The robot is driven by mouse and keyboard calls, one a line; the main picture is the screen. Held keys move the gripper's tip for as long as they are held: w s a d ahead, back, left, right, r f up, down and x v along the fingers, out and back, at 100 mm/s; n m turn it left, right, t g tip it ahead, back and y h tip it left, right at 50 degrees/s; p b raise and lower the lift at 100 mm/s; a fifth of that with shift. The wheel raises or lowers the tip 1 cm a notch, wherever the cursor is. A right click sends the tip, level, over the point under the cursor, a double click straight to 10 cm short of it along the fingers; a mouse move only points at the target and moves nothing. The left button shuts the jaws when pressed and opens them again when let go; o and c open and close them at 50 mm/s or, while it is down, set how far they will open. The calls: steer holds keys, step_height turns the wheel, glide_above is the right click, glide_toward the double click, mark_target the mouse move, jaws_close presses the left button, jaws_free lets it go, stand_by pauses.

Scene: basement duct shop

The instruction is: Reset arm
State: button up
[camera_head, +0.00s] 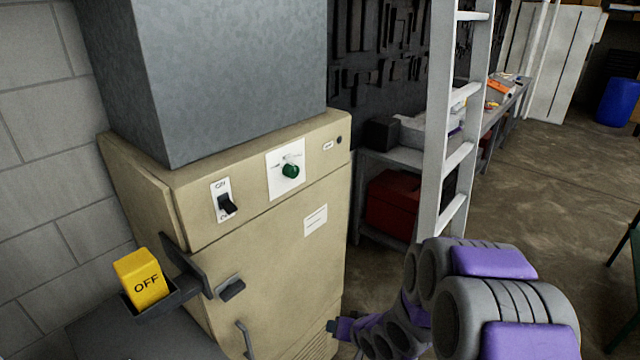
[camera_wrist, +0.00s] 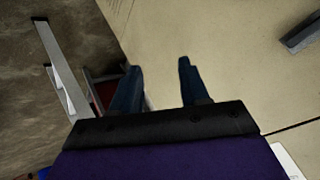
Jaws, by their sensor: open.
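My gripper (camera_wrist: 158,82) shows in the wrist view with its two dark fingers apart and nothing between them. It faces the beige cabinet (camera_wrist: 225,45), with the floor at the left of that view. In the head view my purple and grey arm is folded at the lower right, and its end (camera_head: 338,328) is low in front of the cabinet's (camera_head: 285,245) lower right side. The fingers are small there, and I cannot tell whether they touch the cabinet.
The cabinet carries a black switch (camera_head: 227,203), a green knob (camera_head: 290,170) and a yellow OFF block (camera_head: 143,279) at its left. A grey ladder (camera_head: 457,155) stands close behind my arm. A workbench (camera_head: 400,156) holds a red box (camera_head: 393,204) below. Open floor lies at right.

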steer(key=s+d+r+g+h+b, duration=0.4)
steer(key=s+d+r, duration=0.3)
steer(key=s+d, duration=0.45)
steer(key=s+a+r+g, duration=0.1)
steer(key=s+r+g, duration=0.1)
steer(key=s, duration=0.9)
steer(key=s+a+r+n+g+b, duration=0.1)
steer(key=s+a+r+g, duration=0.1)
steer(key=s, duration=0.9)
steer(key=shift+s+r+g+b, duration=0.35)
steer(key=shift+r+g, duration=0.15)
steer(key=shift+r, duration=0.35)
